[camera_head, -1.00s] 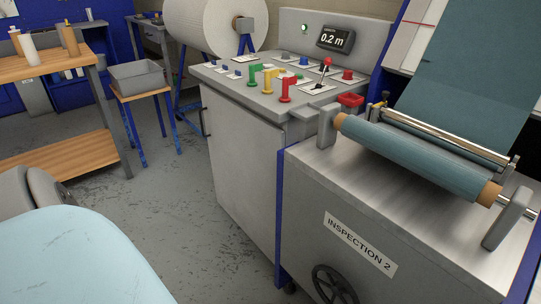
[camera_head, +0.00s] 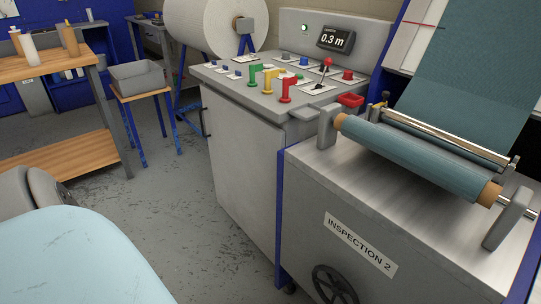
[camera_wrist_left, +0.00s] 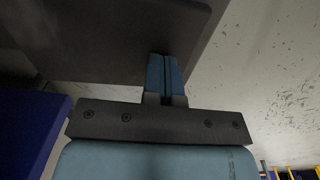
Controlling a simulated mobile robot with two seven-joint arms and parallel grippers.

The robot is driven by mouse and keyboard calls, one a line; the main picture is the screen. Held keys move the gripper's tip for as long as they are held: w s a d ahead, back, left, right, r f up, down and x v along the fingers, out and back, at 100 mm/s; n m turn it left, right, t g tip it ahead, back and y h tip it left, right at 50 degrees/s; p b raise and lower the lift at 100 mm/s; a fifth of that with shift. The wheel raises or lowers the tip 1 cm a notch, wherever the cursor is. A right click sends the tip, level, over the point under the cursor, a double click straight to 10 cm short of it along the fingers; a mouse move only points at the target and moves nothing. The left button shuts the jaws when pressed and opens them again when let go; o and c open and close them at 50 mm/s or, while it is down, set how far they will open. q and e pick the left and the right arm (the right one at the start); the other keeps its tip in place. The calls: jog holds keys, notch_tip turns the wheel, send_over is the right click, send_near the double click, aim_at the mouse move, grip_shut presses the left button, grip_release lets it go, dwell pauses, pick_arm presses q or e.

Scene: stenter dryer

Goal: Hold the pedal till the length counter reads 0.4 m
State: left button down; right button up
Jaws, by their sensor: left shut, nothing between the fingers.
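The length counter (camera_head: 335,39) on the console's back panel reads 0.3 m. The pedal is not in the head view. In the left wrist view my left gripper (camera_wrist_left: 166,75) has its two blue fingers together, with nothing between them. The fingertips meet the edge of a broad dark plate (camera_wrist_left: 110,40), at least in the picture. I cannot tell whether this plate is the pedal or whether they touch it. My right gripper is in neither view.
The console (camera_head: 255,95) carries colored levers and knobs. Beside it, teal cloth (camera_head: 465,75) runs to a roll (camera_head: 415,160) above a cabinet marked INSPECTION 2 (camera_head: 360,244). A grey bin (camera_head: 137,75) stands on a stool. The floor between is clear.

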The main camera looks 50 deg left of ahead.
pick_arm(q)
jog(key=shift+s+a+f, duration=0.15)
jog(key=shift+s+f, duration=0.1)
jog(key=shift+s, duration=0.2)
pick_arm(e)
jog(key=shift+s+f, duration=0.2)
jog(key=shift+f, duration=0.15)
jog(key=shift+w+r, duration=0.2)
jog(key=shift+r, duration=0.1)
pick_arm(q)
jog(key=shift+r+p, duration=0.5)
jog(key=shift+p, duration=0.1)
notch_tip(320, 180, up, 2)
jog(key=shift+r+p, duration=0.2)
jog(key=shift+p, duration=1.05)
notch_tip(320, 180, up, 4)
jog(key=p, duration=0.3)
jog(key=shift+r+p, duration=0.25)
jog(key=shift+p, duration=0.05)
notch_tip(320, 180, up, 7)
jog(key=p, duration=0.4)
jog(key=shift+s+f, duration=0.15)
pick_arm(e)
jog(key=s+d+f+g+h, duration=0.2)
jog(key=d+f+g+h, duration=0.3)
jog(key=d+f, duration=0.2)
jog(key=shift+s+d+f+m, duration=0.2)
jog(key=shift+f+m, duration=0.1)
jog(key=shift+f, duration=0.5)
